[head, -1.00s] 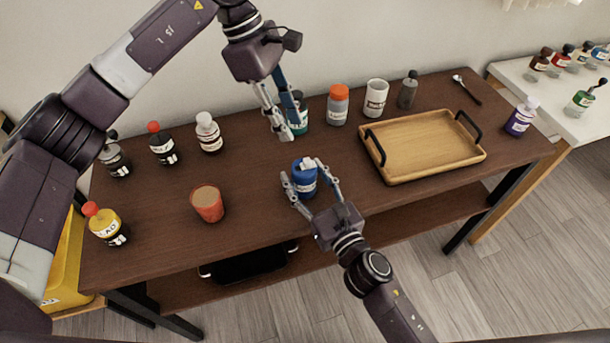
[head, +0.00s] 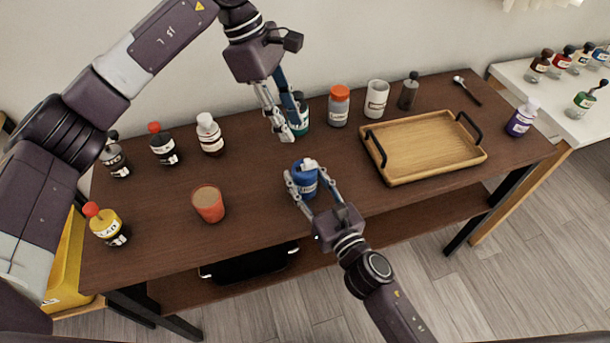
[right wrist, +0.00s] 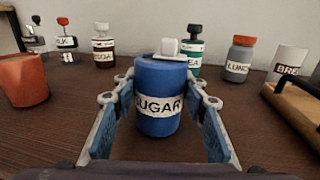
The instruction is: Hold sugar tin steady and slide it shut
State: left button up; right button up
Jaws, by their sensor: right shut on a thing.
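The blue sugar tin (head: 305,181) stands upright on the dark wooden table. Its label reads SUGAR in the right wrist view (right wrist: 158,90). A thin grey lid piece with a white knob (right wrist: 170,47) sits on the tin's top, toward the far side, with some blue top showing in front. My right gripper (head: 303,170) is shut on the tin, one finger on each side. My left gripper (head: 287,135) hangs behind the tin, apart from it, pointing down near a teal bottle (head: 301,115). Its finger gap is hard to judge from this angle.
A wooden tray (head: 425,147) with black handles lies to the right. An orange cup (head: 208,204) stands to the left. An orange-capped jar (head: 339,106), a white cup (head: 376,99) and several bottles line the back. The table front between cup and tin is clear.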

aim_at(308, 161)
dwell(0.6)
pick_arm(q)
jog(key=d+f+n+t, duration=0.1)
jog(key=f+n, duration=0.1)
jog(key=f, duration=0.1)
jog(key=s+d+f+n+t, duration=0.1)
jog(key=f+n, duration=0.2)
jog(key=d+f+n, duration=0.1)
jog(key=f+n, duration=0.1)
jog(key=f, duration=0.1)
jog(key=shift+s+d+t, duration=0.1)
jog(key=shift+s+t, duration=0.2)
jog(key=shift+t, duration=0.1)
dwell(0.4)
jog(key=shift+r, duration=0.1)
grip_shut()
